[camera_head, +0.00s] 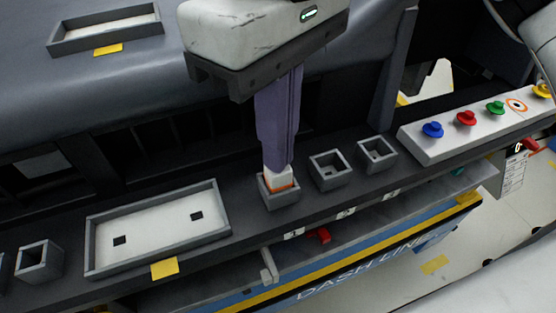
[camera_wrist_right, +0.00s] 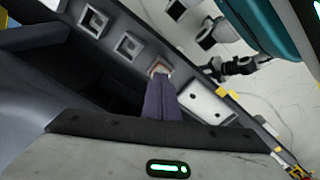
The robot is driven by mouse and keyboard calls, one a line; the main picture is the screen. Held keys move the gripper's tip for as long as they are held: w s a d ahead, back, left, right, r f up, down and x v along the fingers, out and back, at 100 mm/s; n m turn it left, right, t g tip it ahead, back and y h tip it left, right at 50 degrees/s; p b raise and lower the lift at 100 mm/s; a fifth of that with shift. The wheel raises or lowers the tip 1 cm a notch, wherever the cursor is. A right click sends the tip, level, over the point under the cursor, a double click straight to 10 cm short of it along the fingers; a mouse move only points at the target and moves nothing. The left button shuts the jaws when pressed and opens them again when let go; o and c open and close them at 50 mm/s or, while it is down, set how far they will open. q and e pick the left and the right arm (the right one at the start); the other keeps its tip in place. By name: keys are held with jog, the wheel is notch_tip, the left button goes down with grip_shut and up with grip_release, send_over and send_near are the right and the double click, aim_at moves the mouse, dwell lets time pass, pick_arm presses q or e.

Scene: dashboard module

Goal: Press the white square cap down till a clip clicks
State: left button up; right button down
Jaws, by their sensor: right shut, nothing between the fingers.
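The white square cap (camera_head: 279,177) stands in a small grey square socket (camera_head: 283,199) at the middle of the dark ledge, with an orange band around its lower part. My right gripper (camera_head: 278,164) comes down from above, its purple fingers shut together with nothing between them. The fingertips are at the top of the cap and appear to touch it; they hide its upper face. In the right wrist view the fingers (camera_wrist_right: 160,84) point at the cap (camera_wrist_right: 158,67). I cannot tell whether the clip is engaged. My left gripper is not in view.
Two empty grey sockets (camera_head: 330,171) (camera_head: 376,153) stand right of the cap. A shallow white-floored tray (camera_head: 160,261) lies left, with another small socket (camera_head: 40,262) beyond it. A button panel (camera_head: 449,148) stands at the right. A red lever (camera_head: 319,235) sits below the ledge.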

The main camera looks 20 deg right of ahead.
jog(key=shift+f+b, duration=0.35)
jog(key=shift+f, duration=0.2)
jog(key=shift+r, duration=0.1)
dwell(0.4)
notch_tip(320, 180, up, 8)
jog(key=p, duration=0.6)
